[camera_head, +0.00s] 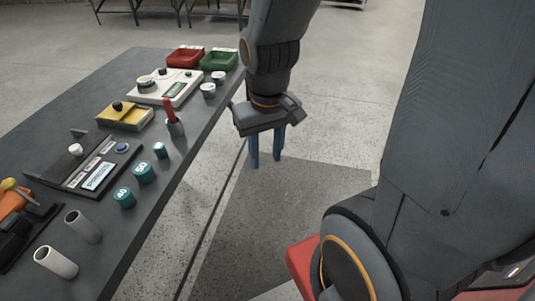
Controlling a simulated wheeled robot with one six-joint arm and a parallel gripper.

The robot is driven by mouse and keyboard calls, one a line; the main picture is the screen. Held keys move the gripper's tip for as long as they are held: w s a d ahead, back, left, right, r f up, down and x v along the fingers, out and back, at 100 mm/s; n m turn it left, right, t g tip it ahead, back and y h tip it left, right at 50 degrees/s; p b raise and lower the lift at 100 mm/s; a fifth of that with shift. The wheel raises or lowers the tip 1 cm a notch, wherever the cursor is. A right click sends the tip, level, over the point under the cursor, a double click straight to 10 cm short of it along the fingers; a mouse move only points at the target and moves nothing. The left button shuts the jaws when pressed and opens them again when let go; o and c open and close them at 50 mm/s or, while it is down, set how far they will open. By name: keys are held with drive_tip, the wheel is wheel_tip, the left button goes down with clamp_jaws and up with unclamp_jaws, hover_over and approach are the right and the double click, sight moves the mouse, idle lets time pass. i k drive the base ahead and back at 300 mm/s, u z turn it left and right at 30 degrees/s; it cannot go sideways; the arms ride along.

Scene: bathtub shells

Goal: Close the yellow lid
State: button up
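The yellow lid (117,113) is on a small low box on the grey table, left of the picture's middle. A black knob (117,106) stands up from it. At this size I cannot tell whether the lid is fully shut or partly open. My gripper (266,158) hangs beyond the table's right edge, well to the right of the lid. Its two blue fingers point down and stand apart, with nothing visible between them. It touches nothing that I can see.
The grey table (185,185) also bears a white device (183,91), a red-handled tool in a cup (171,117), teal weights (144,172), grey tubes (56,262) and a control panel (100,176). Red (185,58) and green bins (219,61) stand at the far end. Floor right of the table is open.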

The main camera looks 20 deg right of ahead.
sight(118, 109)
drive_tip(key=u, duration=0.15)
drive_tip(key=i, duration=1.2)
drive_tip(key=z, duration=0.05)
